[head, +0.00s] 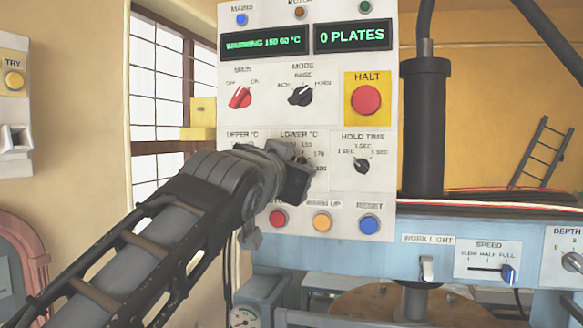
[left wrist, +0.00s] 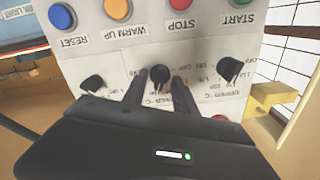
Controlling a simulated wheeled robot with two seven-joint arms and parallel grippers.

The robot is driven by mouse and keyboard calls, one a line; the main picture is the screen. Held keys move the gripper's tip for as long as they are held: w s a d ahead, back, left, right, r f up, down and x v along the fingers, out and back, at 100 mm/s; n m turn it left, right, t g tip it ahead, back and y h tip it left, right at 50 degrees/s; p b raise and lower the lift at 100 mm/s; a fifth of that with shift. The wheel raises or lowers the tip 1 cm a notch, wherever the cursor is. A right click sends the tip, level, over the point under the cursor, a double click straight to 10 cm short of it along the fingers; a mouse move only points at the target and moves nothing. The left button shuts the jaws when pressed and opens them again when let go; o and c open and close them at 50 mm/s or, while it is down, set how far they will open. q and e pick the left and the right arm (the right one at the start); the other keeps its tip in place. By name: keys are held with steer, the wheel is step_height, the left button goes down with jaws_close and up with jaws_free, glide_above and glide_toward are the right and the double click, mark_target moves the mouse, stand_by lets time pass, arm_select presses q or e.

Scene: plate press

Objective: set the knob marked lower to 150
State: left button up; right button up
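The panel's lower knob, under the LOWER °C label (head: 298,134), is hidden behind my left gripper (head: 295,174) in the head view. Scale marks, including 170, show right of the gripper. In the left wrist view, which shows the panel upside down, the black lower knob (left wrist: 160,75) sits between the two fingertips of my left gripper (left wrist: 159,91). One finger is on each side, with a narrow gap to the knob. The gripper looks open around it. I cannot read the knob's pointer setting. My right gripper is not in view.
The hold time knob (head: 362,166) is to the right; the upper knob (left wrist: 230,69) shows in the left wrist view. Below are a red button (head: 278,219), the yellow warm up button (head: 322,222) and the blue reset button (head: 369,224). The HALT button (head: 366,99) is above right.

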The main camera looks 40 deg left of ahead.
arm_select(q)
steer(key=b+v, duration=0.2)
steer(key=v, duration=0.5)
steer(key=shift+s, duration=0.4)
steer(key=shift+d, duration=0.1)
